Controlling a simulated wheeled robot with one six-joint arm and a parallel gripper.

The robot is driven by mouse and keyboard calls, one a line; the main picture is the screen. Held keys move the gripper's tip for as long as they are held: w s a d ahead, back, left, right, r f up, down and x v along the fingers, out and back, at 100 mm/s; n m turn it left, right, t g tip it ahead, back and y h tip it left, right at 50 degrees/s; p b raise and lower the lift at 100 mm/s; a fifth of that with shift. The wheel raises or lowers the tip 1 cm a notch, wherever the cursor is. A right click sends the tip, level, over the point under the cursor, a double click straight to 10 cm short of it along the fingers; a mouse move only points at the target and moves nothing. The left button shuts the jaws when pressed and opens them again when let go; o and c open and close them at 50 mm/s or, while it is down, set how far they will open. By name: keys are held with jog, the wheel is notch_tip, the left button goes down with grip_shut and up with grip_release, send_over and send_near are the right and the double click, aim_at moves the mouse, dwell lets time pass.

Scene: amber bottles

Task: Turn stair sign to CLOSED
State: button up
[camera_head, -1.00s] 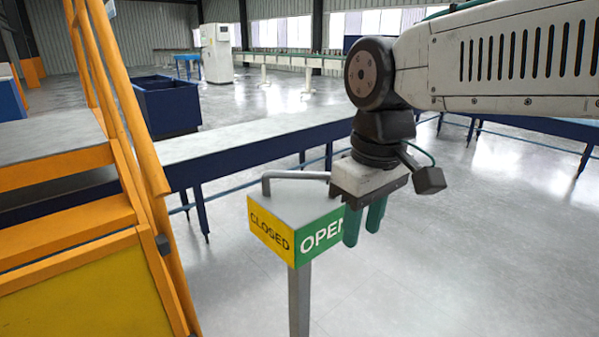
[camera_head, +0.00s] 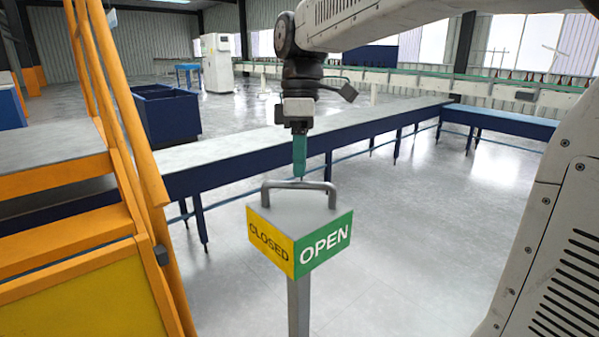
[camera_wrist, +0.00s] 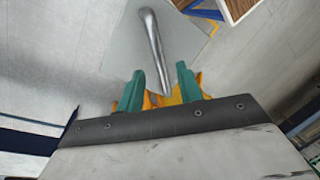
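The stair sign (camera_head: 300,214) is a box on a grey post (camera_head: 299,305), with a grey handle (camera_head: 299,185) across its top. Its yellow CLOSED face (camera_head: 269,243) points left of the head camera and its green OPEN face (camera_head: 323,244) points right. My gripper (camera_head: 300,172) points down just above and behind the handle, its fingers overlapping in the head view. In the wrist view the two green fingers (camera_wrist: 158,92) are apart, with the handle (camera_wrist: 152,42) running toward the gap between them. Contact with the handle cannot be told.
Yellow stairs with an orange rail (camera_head: 125,110) stand close on the left of the sign. A long blue-framed conveyor table (camera_head: 340,133) runs behind it. A blue bin (camera_head: 168,113) stands at the back left. The floor right of the sign is clear.

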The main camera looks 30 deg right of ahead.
aim_at(299, 213)
jog(key=shift+s+a+f, duration=0.1)
jog(key=shift+s+f, duration=0.05)
jog(key=shift+f, duration=0.55)
jog(key=shift+s+a+f, duration=0.1)
jog(key=shift+f, duration=0.55)
grip_shut()
